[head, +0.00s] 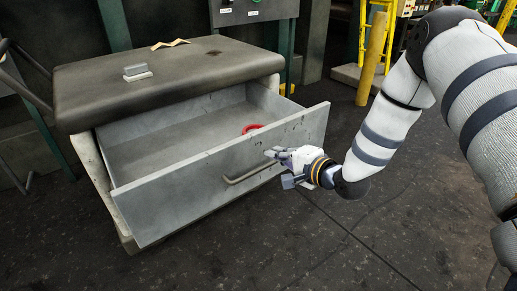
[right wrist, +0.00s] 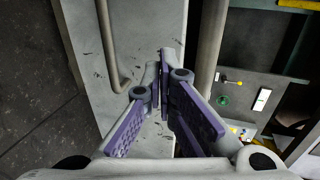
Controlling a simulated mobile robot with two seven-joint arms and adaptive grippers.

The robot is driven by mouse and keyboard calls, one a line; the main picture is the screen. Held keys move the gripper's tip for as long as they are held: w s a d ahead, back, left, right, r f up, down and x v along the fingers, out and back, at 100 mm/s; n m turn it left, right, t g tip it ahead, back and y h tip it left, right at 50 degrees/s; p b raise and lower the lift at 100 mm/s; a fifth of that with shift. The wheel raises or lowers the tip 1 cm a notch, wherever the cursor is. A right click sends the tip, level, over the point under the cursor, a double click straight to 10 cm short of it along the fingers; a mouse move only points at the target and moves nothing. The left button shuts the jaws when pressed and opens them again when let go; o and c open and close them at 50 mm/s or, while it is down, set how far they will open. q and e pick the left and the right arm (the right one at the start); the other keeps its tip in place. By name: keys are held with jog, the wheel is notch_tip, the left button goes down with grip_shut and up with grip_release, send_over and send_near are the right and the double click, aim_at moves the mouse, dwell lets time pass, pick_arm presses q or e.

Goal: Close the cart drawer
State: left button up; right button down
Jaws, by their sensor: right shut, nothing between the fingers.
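The grey cart drawer (head: 165,208) is pulled well out of the cart (head: 90,85) in the head view, with its inside showing. A curved bar handle (head: 252,174) is on its front panel. A red object (head: 252,128) lies in the drawer near the front panel. My right gripper (head: 280,168) is in front of the panel, just right of the handle, shut and empty. In the right wrist view, the fingers (right wrist: 154,85) point along the pale panel (right wrist: 143,40), with the handle (right wrist: 108,50) to their left. I cannot tell whether they touch the panel. My left gripper is not in view.
A small grey block (head: 137,72) and a bent light brown piece (head: 170,43) lie on the cart top. A yellow post (head: 372,58) stands behind on the right. The dark floor (head: 290,250) in front of the drawer is clear.

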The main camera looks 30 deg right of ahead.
aim_at(252, 142)
jog(key=x, duration=0.6)
jog(key=shift+w+a+r+b, duration=0.1)
jog(key=shift+w+r+b, duration=0.15)
jog(key=shift+b, duration=0.15)
jog(key=shift+w, duration=0.55)
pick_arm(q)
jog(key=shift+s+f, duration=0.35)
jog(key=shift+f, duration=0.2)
pick_arm(e)
jog(key=shift+r, duration=0.1)
